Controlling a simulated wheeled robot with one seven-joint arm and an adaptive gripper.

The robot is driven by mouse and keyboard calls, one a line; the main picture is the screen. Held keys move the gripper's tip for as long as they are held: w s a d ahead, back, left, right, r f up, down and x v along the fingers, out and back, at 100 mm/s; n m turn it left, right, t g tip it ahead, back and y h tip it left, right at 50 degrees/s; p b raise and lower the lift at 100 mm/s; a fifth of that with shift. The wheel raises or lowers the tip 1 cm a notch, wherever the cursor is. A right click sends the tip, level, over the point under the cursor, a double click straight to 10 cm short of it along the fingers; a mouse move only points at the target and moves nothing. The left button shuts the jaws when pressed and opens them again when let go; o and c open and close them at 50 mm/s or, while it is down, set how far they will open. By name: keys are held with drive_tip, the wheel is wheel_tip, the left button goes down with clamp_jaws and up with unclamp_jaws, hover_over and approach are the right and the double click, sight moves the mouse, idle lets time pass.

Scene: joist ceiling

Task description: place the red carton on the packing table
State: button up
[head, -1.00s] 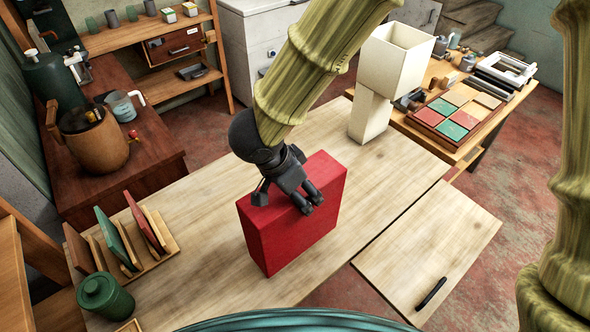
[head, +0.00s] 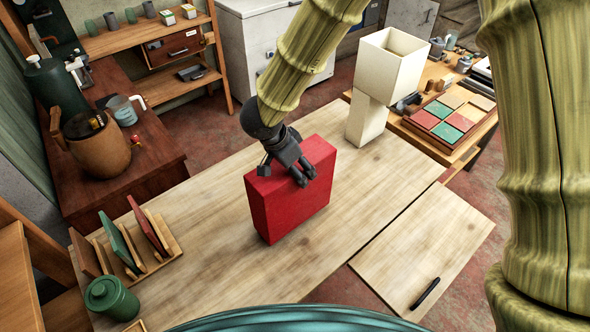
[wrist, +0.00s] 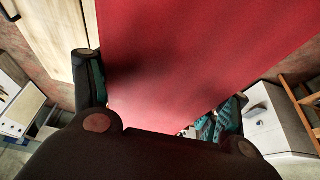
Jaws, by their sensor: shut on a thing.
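The red carton (head: 285,212) is a large upright block over the middle of the pale wooden table (head: 205,255). My gripper (head: 302,178) is shut on the carton's top edge, with dark fingers across its near face. The carton's lower edge is close to the tabletop; I cannot tell whether it touches. In the wrist view the red carton (wrist: 200,50) fills the middle, between the dark fingers of my gripper (wrist: 162,98).
A cream box-topped stand (head: 368,118) is at the table's back right. A rack of upright boards (head: 150,262) and a green canister (head: 110,298) are at the left. A lower panel with a black handle (head: 426,292) adjoins at the right. Bare tabletop surrounds the carton.

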drive_tip(key=shift+f, duration=1.1)
drive_tip(key=o, duration=2)
drive_tip(key=shift+o, duration=0.2)
drive_tip(key=b+v, duration=0.2)
drive_tip(key=v, duration=1)
